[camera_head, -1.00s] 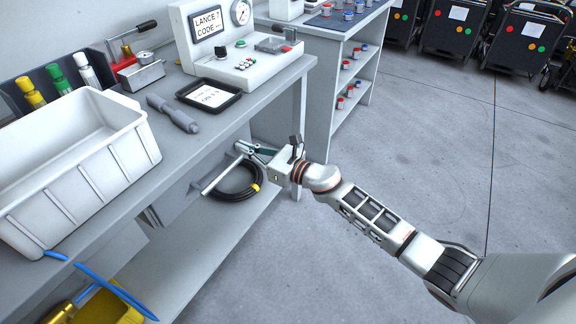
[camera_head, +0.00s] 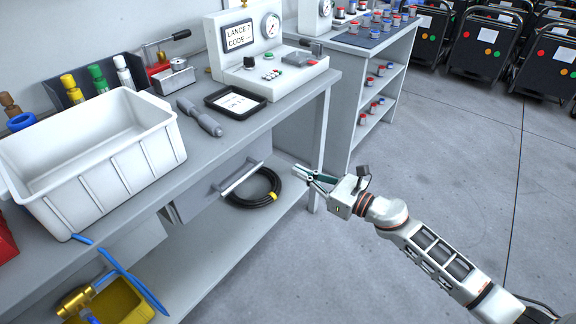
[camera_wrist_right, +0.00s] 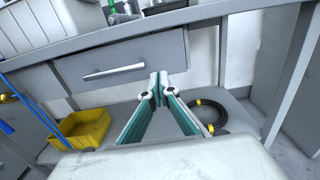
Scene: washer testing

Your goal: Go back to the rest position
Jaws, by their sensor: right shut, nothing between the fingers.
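My right gripper (camera_head: 306,173) is in front of the workbench (camera_head: 330,84), below its top, with its fingers toward the drawer side. In the right wrist view the two fingers (camera_wrist_right: 159,80) come together at their tips with nothing between them. The drawer (camera_head: 222,182) under the bench top has a light bar handle (camera_head: 241,178); the drawer front also shows in the right wrist view (camera_wrist_right: 125,62). In the head view the gripper is to the right of the handle and apart from it. My left gripper is not in view.
A white bin (camera_head: 110,165), a grey lance (camera_head: 200,118), a black tray (camera_head: 235,101) and a test unit (camera_head: 270,65) are on the bench. A coiled black hose (camera_head: 262,200) and a yellow container (camera_head: 125,306) are below. Open floor (camera_head: 440,130) lies to the right.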

